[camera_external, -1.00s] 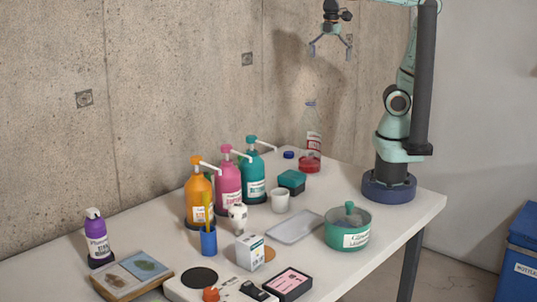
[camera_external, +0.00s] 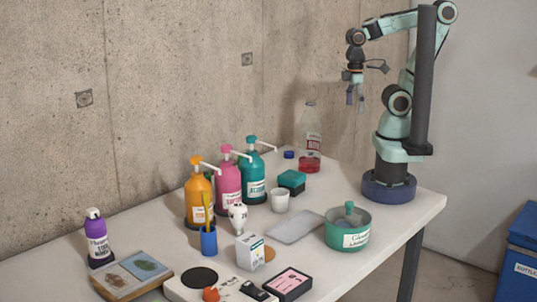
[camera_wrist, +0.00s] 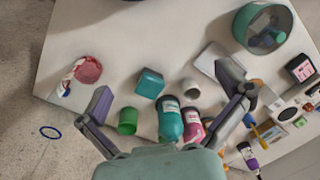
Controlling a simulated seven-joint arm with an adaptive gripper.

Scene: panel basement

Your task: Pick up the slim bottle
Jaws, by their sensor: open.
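A clear slim bottle (camera_external: 310,140) with a red and white label and red liquid at its base stands upright at the back of the table near the wall. In the wrist view what looks like its red part (camera_wrist: 88,70) is at the left, seen from above. My gripper (camera_external: 355,101) is open and empty, in the air above and to the right of the bottle in the external view. In the wrist view its two fingers (camera_wrist: 167,105) are spread wide, with the red part outside them, beyond the left finger. Nothing touches the bottle.
A blue cap (camera_external: 289,154) lies beside the bottle. A teal box (camera_external: 291,180), a white cup (camera_external: 280,201) and teal, pink and orange pump bottles (camera_external: 252,175) stand nearby. A green pot (camera_external: 348,231) and a grey tray (camera_external: 295,227) are nearer the front.

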